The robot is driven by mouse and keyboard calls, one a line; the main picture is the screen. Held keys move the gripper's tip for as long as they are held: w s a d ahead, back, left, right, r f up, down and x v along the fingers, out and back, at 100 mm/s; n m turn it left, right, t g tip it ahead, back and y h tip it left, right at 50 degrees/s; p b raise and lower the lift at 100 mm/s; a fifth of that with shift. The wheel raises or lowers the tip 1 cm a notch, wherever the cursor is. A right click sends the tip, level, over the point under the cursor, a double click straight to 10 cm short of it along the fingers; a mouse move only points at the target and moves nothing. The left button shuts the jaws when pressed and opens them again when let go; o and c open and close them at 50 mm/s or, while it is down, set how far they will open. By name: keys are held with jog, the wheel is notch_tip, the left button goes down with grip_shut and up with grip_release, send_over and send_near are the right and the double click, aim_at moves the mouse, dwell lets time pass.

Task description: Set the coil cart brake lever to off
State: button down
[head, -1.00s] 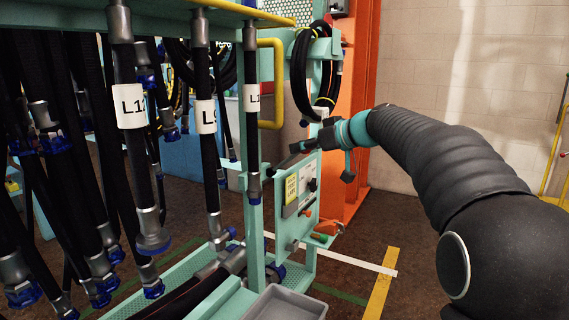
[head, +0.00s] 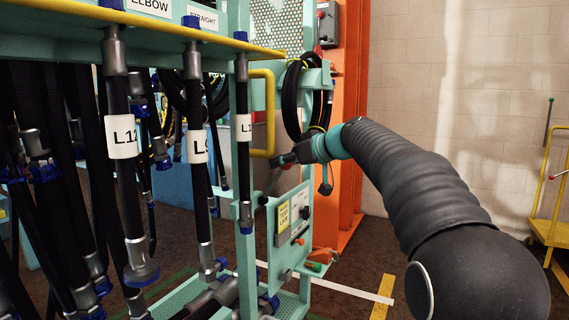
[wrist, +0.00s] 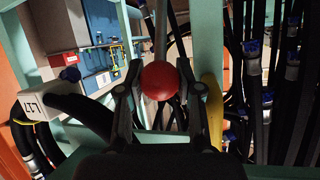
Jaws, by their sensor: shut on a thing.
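My gripper (head: 279,161) is in front of the teal hose rack, above a small panel. In the wrist view its two fingers are shut on a red ball knob (wrist: 159,80), one finger on each side. A thin grey rod (wrist: 161,35) shows beyond the knob. In the head view a thin dark rod (head: 272,183) slants down from beneath the gripper, and the knob is hidden there by the fingers. No off marking is legible. A yellow cart (head: 551,231) with an upright lever (head: 549,122) stands at the far right.
Labelled black hoses (head: 122,137) hang at the left. A yellow rail (head: 265,112) and a coiled hose (head: 292,98) are close to the gripper. The panel (head: 291,226) carries a yellow sign. An orange post (head: 351,100) stands behind. Floor between post and cart looks clear.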

jog(key=shift+a, duration=0.15)
jog(key=c, duration=0.7)
grip_release()
jog(key=shift+a, duration=0.15)
jog(key=shift+c, duration=0.2)
jog(key=shift+d, duration=0.2)
jog(key=v, duration=1.2)
